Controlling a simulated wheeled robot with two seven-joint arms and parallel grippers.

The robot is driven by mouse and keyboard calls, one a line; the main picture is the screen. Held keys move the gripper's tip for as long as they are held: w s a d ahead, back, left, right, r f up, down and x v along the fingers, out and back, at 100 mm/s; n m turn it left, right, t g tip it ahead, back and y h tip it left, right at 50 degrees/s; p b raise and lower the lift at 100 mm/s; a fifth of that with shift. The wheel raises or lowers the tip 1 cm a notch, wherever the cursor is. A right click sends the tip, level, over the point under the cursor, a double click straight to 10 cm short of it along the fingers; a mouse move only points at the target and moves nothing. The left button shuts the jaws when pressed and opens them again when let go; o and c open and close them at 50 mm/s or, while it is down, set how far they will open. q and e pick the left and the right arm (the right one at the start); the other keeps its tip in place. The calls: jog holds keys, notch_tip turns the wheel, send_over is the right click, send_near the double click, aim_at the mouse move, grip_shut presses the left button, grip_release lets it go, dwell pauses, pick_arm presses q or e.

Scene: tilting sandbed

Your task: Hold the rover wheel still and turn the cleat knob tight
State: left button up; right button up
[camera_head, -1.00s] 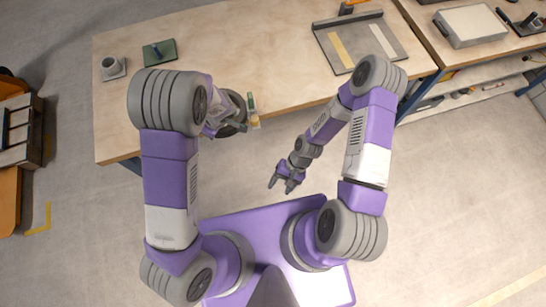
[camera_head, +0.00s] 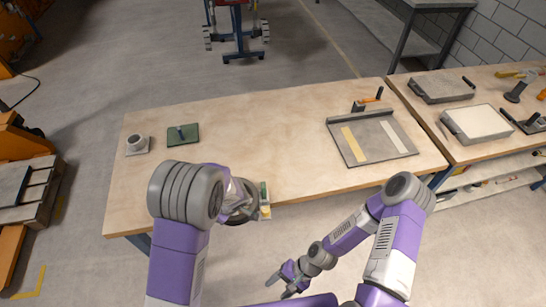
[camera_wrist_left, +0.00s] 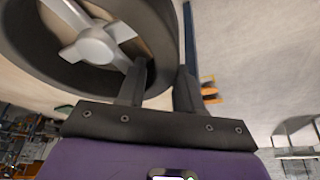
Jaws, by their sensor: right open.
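The dark rover wheel (camera_head: 243,212) is at the front edge of the workbench, partly hidden by my left arm. In the left wrist view the wheel (camera_wrist_left: 98,45) shows a thick dark rim and pale spokes. My left gripper (camera_wrist_left: 161,75) has one finger inside the rim and one outside, and appears shut on the rim. It is mostly hidden in the head view. A small green and tan piece (camera_head: 264,200) stands just right of the wheel. I cannot make out the cleat knob. My right gripper (camera_head: 278,287) is open and empty, in front of the bench, apart from the wheel.
The workbench (camera_head: 270,130) has a clear middle. A green plate with a dark peg (camera_head: 183,135) and a pale cup-like part (camera_head: 137,143) are at left. A grey tray with two strips (camera_head: 371,138) is at right. A second bench (camera_head: 470,105) holds tools.

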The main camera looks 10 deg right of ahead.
pick_arm(q)
jog(key=shift+o, duration=1.3)
jog(key=shift+r, duration=0.1)
jog(key=v, duration=1.2)
jog(key=s+a+f+m+g+h, duration=0.1)
jog(key=s+f+m+h, duration=0.3)
jog(key=s+f, duration=0.4)
jog(key=s+a+f+m+g+h, duration=0.1)
jog(key=s+a+f+m+h, duration=0.1)
jog(key=s+f, duration=0.6)
jog(key=shift+f+m+h, duration=0.9)
jog(key=shift+f+m, duration=0.1)
jog(key=shift+f, duration=1.85)
pick_arm(e)
jog(key=w+d+r+n+t+h, duration=0.2)
jog(key=w+d+n+h, duration=0.1)
jog(key=w+d+n, duration=0.1)
jog(key=shift+w+n+t+h, duration=0.2)
jog(key=shift+n+t+h, duration=0.1)
jog(key=shift+n+t, duration=0.1)
